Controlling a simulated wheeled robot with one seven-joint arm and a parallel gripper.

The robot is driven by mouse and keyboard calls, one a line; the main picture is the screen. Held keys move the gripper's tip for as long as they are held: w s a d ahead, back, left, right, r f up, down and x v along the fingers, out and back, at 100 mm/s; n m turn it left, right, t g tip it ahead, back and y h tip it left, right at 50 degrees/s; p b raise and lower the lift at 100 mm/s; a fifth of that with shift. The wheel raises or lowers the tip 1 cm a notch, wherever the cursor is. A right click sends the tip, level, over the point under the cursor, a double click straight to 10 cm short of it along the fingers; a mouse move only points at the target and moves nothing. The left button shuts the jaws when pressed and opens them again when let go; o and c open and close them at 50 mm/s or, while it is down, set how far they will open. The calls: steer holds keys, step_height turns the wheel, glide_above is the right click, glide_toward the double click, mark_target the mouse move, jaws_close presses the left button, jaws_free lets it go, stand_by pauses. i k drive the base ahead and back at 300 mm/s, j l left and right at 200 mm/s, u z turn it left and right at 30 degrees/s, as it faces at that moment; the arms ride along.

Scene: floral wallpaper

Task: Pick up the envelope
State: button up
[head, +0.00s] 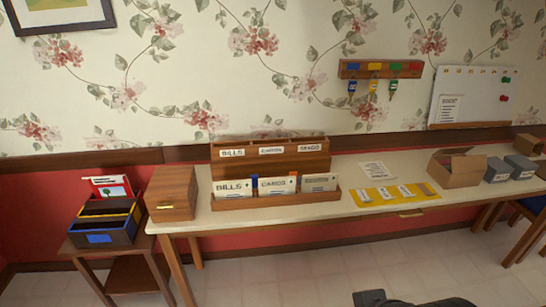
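No single envelope stands out for certain. Envelope-like white papers stand upright in a low wooden tray (300,200) on the long table: a left stack (232,188) reading "BILLS", a middle stack (277,186) whose label looks like "CARGO", and a right stack (319,182) with small print. Several small pale pieces lie on a yellow mat (432,188) to the right of the tray. A white printed sheet (377,170) lies flat behind the mat. Dark parts of my own body show at the bottom edge, right of centre; my gripper's fingers do not show.
The table (220,218) also bears a labelled wooden sorter (270,161), a wooden box (172,193), an open cardboard box (456,167) and grey boxes (520,166). A side table (132,277) with bins stands left. The floor (270,270) in front is clear.

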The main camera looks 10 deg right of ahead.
mark_target(282, 185)
steer(key=i+j+u, duration=0.25)
steer(key=i, duration=0.65)
steer(key=i+l+u, duration=0.15)
steer(key=i+u, duration=0.15)
steer(key=i, duration=0.65)
